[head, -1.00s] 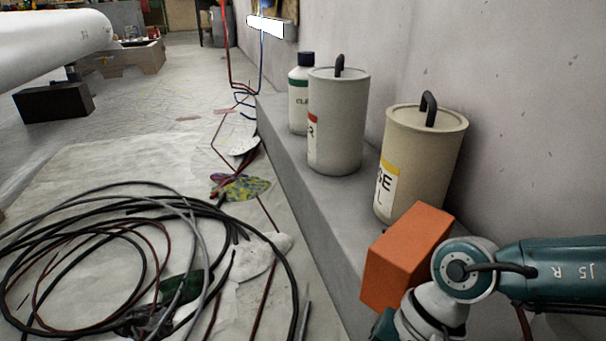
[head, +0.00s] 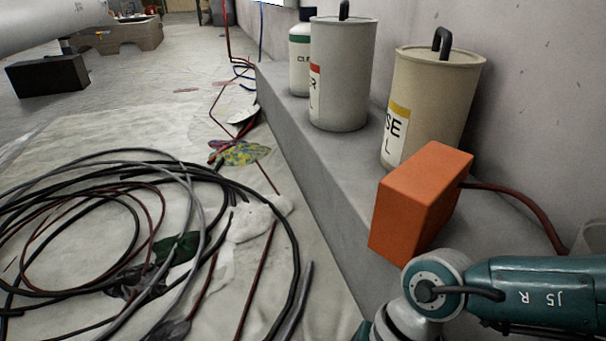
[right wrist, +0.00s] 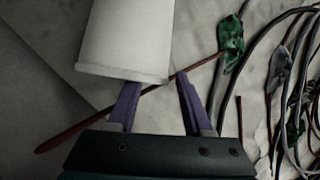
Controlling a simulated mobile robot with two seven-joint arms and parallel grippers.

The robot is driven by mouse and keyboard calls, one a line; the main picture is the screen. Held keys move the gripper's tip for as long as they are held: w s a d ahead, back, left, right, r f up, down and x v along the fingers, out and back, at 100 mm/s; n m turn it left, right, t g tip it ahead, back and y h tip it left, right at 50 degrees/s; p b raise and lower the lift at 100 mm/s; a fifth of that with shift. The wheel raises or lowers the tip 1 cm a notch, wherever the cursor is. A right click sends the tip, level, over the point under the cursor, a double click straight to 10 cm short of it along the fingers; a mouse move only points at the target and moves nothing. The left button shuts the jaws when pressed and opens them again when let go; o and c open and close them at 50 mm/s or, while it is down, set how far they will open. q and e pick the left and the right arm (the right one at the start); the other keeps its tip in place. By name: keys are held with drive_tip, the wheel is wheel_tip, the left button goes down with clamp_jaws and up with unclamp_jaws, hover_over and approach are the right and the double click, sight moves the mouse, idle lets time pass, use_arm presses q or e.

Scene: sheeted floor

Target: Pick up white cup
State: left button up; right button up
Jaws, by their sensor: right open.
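A white cup (right wrist: 128,38) fills the upper left of the right wrist view, its rimmed edge toward my right gripper (right wrist: 156,84). The two purple fingers are apart. The cup's edge overlaps the left fingertip in the picture; the right finger stands clear beside it. I cannot tell whether they touch. In the head view my right arm comes in at the lower right, with its gripper out of frame. My left gripper is not in view.
An orange box (head: 413,205) with a red cable sits on the ledge beside my right arm. A beige canister (head: 431,100), a grey canister (head: 342,80) and a bottle (head: 299,65) stand behind. A pale container (head: 588,238) is cut off at right. Coiled cables (head: 100,160) cover the floor.

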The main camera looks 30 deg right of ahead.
drive_tip(key=shift+c, duration=0.3)
clamp_jaws()
idle(0.3)
